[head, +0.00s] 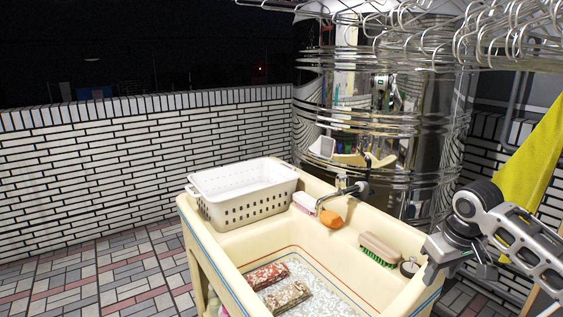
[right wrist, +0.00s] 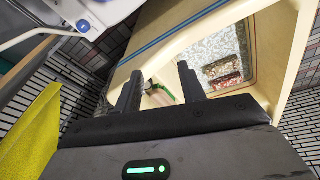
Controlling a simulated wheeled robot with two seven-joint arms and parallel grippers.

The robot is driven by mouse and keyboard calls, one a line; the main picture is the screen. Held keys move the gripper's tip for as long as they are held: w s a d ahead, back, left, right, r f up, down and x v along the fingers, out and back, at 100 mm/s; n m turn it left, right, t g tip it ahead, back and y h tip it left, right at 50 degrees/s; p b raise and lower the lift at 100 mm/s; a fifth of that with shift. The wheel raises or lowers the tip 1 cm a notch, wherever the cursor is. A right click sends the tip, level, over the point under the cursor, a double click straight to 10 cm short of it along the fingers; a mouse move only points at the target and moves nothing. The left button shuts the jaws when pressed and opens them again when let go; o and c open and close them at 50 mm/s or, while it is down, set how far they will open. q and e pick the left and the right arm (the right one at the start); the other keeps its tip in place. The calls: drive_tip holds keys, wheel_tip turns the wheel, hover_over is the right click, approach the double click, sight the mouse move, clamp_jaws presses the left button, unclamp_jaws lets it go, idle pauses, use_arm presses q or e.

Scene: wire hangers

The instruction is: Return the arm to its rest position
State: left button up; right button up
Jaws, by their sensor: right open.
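My right arm (head: 505,225) comes in from the right in the head view. Its gripper (head: 432,268) is beside the right rim of the cream sink (head: 235,270), and its fingertips are hard to make out there. In the right wrist view the two dark fingers of this gripper (right wrist: 159,78) stand apart with nothing held between them. They point toward the outer side and rim of the sink (right wrist: 200,30). My left gripper is in neither view. Several wire hangers (head: 420,40) hang at the top right of the head view, well above my right arm.
A white basket (head: 245,190) sits on the sink's back left corner. A tap (head: 342,192), an orange item (head: 331,219) and a brush (head: 380,250) are along the back rim. A yellow cloth (head: 530,155) hangs near my right arm.

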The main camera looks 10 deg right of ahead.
drive_tip(key=s+a+f+n+y, duration=0.1)
drive_tip(key=s+a+f+n, duration=0.1)
drive_tip(key=s+a+f, duration=0.5)
drive_tip(key=s+a+f+n+y, duration=0.1)
drive_tip(key=s+a+f, duration=0.4)
drive_tip(key=a, duration=0.4)
drive_tip(key=s+a+f+m+t+h, duration=0.1)
drive_tip(key=s+a+m, duration=0.15)
drive_tip(key=s, duration=1.35)
drive_tip(key=w+a+f+t+y, duration=0.2)
drive_tip(key=w+a+f+t, duration=0.2)
drive_tip(key=f, duration=0.5)
drive_tip(key=shift+w+a+f+n+t, duration=0.15)
drive_tip(key=shift+w+f+n+t, duration=0.2)
drive_tip(key=shift+w+t, duration=0.8)
